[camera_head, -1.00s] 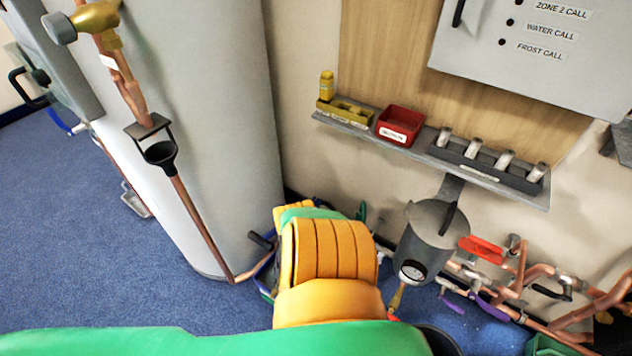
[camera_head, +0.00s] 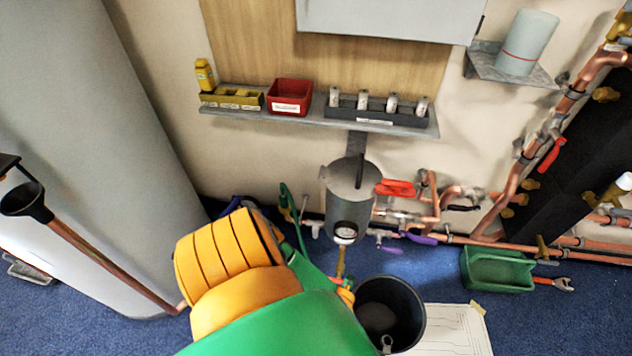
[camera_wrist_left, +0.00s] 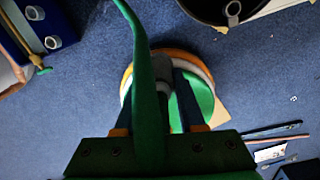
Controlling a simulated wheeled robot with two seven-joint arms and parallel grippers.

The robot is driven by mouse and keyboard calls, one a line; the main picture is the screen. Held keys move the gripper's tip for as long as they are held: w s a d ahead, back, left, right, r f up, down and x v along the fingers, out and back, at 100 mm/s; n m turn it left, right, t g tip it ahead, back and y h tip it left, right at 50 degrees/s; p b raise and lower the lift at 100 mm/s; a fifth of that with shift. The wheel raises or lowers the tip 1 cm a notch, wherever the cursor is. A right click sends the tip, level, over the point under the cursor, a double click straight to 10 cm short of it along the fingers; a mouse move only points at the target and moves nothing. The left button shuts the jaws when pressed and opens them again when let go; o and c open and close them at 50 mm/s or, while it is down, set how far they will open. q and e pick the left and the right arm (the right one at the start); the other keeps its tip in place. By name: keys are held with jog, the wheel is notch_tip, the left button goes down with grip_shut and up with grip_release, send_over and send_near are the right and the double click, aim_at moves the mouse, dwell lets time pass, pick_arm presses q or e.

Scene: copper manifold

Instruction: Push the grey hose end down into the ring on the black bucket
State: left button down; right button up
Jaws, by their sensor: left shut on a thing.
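The black bucket (camera_head: 420,318) stands on the blue floor at the lower middle of the head view. The grey ring (camera_head: 386,344) shows at its near inner side. In the left wrist view the bucket (camera_wrist_left: 205,12) is at the top edge, with the ring (camera_wrist_left: 232,12). My left gripper (camera_wrist_left: 164,78) is shut on a grey piece (camera_wrist_left: 163,66), seemingly the grey hose end, apart from the bucket and ring. A green hose-like strip (camera_wrist_left: 143,60) runs past it. In the head view my green and orange arm hides the gripper. My right gripper is not in view.
A grey drain vessel (camera_head: 350,200) with a gauge hangs above and behind the bucket. Copper pipes (camera_head: 450,238) run along the wall. A green tray (camera_head: 497,270) and a paper sheet (camera_head: 450,330) lie right of the bucket. A shelf (camera_head: 420,127) is higher up.

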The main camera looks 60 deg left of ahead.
pick_arm(q)
jog(key=w+d+n+b, duration=0.1)
jog(key=w+d+b, duration=0.3)
jog(key=w+b, duration=0.3)
jog(key=w+d+b, duration=0.4)
jog(key=w+b, duration=0.1)
jog(key=w, duration=0.4)
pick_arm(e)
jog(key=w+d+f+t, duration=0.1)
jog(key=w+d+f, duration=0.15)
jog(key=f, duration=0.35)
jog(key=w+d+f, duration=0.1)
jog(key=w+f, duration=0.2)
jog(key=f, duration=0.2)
pick_arm(q)
notch_tip(320, 180, down, 9)
jog(key=b, duration=0.6)
jog(key=shift+n, duration=0.3)
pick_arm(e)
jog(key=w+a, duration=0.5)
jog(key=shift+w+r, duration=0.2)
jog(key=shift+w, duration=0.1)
pick_arm(q)
jog(key=shift+d, duration=0.1)
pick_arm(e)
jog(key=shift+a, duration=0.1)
pick_arm(q)
jog(key=shift+f, duration=0.15)
